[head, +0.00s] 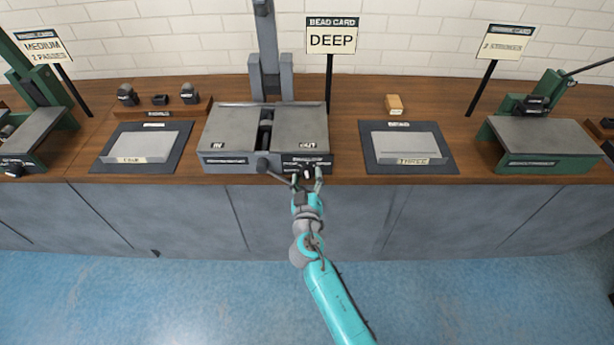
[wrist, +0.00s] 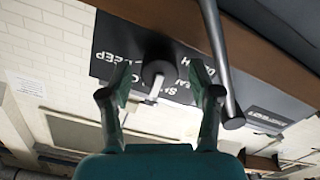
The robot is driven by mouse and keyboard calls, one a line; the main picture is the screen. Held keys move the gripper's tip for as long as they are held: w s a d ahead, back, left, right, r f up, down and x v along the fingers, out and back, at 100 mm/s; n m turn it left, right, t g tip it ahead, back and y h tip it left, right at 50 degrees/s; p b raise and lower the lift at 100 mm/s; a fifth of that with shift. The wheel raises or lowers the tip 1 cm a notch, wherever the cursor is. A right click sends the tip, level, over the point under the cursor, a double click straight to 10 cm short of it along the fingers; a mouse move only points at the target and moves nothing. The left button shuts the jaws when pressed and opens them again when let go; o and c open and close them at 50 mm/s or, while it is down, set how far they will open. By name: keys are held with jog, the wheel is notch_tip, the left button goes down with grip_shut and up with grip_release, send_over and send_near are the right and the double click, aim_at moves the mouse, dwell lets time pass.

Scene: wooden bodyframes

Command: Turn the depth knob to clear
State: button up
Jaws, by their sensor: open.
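The depth knob (wrist: 158,72) is a dark round knob with a white pointer, on a black lettered panel (wrist: 108,55) on the front of the grey machine (head: 225,150). In the wrist view its pointer runs toward the bottom of the picture; I cannot tell surely which lettered setting it marks. My gripper (head: 307,181) is at the machine's front right. In the wrist view my gripper (wrist: 162,82) is open, with one finger on either side of the knob. I see no clear contact. In the head view the knob is too small to read.
A dark lever (head: 275,172) with a round end is close left of my gripper; its bar (wrist: 220,60) passes near one finger. A card (head: 332,40) reads "DEEP". Green presses (head: 545,140) stand further out. The floor in front is clear.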

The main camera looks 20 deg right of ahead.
jog(key=v, duration=1.1)
jog(key=shift+s, duration=0.15)
jog(key=w+d+m, duration=0.1)
jog(key=w+m, duration=0.1)
jog(key=w, duration=0.2)
jog(key=w+d+m, duration=0.1)
jog(key=w+m, duration=0.1)
jog(key=w, duration=0.2)
jog(key=w+d+m, duration=0.2)
jog(key=w+m, duration=0.1)
jog(key=w, duration=0.1)
jog(key=shift+r, duration=0.1)
jog(key=c, duration=1.1)
